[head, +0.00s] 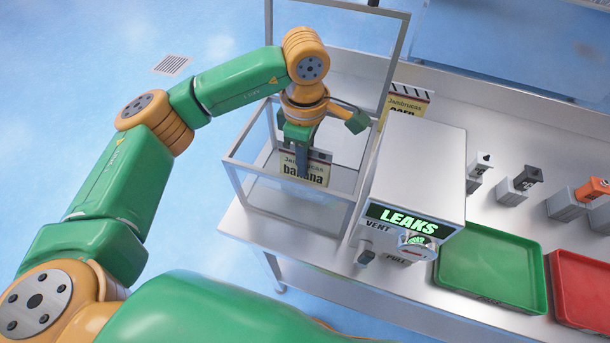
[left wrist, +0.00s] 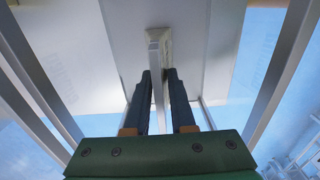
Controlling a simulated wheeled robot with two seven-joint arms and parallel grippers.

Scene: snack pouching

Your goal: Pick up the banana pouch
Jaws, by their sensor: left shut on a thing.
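The banana pouch (head: 313,173) is a pale yellow packet with "banana" printed on it. It stands upright inside a clear-walled metal-framed box (head: 232,163). My left gripper (head: 302,170) reaches down into this box and is shut on the pouch near its top edge. In the left wrist view the two dark fingers (left wrist: 164,98) lie on either side of the thin edge of the pouch (left wrist: 158,52). From these frames I cannot tell whether the pouch touches the box floor. My right gripper is in neither view.
A green tray (head: 490,268) and a red tray (head: 585,290) lie farther right. The raised frame (head: 394,62) rises beside my arm.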

